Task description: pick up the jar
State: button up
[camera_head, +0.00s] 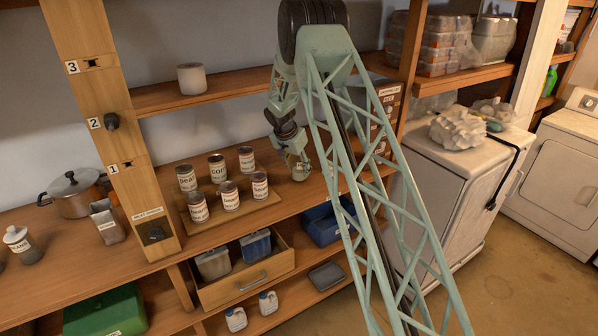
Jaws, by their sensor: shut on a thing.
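My gripper (297,170) is at the end of my arm, right of the group of cans and above the middle shelf. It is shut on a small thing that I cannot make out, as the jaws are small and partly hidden. A dark jar with a white lid (18,243) stands upright on the counter at the far left, well apart from my gripper. A pale cylindrical container (191,79) stands on the upper shelf, above and left of my gripper.
Several labelled cans (217,168) stand on a wooden board left of my gripper. Below is an open drawer (247,284) with containers. A pot (76,194) stands left of the numbered post (112,124). A blue bin (327,222) is on the lower shelf; a white appliance (447,190) stands right.

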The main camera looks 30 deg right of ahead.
jog(key=shift+r, duration=1.3)
jog(key=s+a+r+b, duration=0.1)
jog(key=s+a+b, duration=0.2)
jog(key=s+a, duration=0.8)
jog(key=shift+s+r, duration=0.25)
jog(key=shift+r, duration=0.05)
jog(key=shift+a+b, duration=0.2)
jog(key=shift+b, duration=0.15)
